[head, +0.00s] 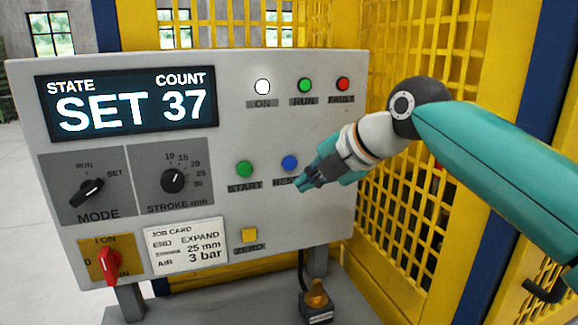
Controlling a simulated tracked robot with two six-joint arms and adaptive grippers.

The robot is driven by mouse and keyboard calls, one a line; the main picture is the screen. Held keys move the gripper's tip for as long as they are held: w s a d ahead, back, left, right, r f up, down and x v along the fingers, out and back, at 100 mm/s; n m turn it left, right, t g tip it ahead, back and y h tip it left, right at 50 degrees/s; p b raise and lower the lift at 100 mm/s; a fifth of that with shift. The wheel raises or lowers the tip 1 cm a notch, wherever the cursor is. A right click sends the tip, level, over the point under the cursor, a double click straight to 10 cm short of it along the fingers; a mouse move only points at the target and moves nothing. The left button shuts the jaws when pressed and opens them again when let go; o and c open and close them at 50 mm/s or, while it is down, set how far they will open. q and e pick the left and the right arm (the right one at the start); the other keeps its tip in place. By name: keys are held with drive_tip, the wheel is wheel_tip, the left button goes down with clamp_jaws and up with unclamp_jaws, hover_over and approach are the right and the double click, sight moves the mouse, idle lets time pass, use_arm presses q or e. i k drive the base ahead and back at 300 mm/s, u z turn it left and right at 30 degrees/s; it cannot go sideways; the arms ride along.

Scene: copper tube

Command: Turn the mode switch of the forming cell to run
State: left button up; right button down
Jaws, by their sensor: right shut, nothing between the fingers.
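The forming cell's control panel (230,140) faces me. Its mode switch (90,190) is a black knob at the lower left, with its white mark pointing up and right toward SET. The display (125,103) reads STATE SET and COUNT 37. My right gripper (306,184) comes in from the right, shut and empty, in front of the panel by the blue reset button (290,163). It covers part of that button's label. I cannot tell whether it touches the panel. It is well to the right of the mode switch. My left gripper is out of view.
The stroke knob (173,180) is right of the mode switch, and a red main switch (108,263) is below it. A green start button (244,168), yellow zero button (249,235) and job card (186,247) are nearby. Yellow mesh guarding (425,150) stands behind and right.

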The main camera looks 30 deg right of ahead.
sight(89, 189)
drive_tip(key=k, duration=1)
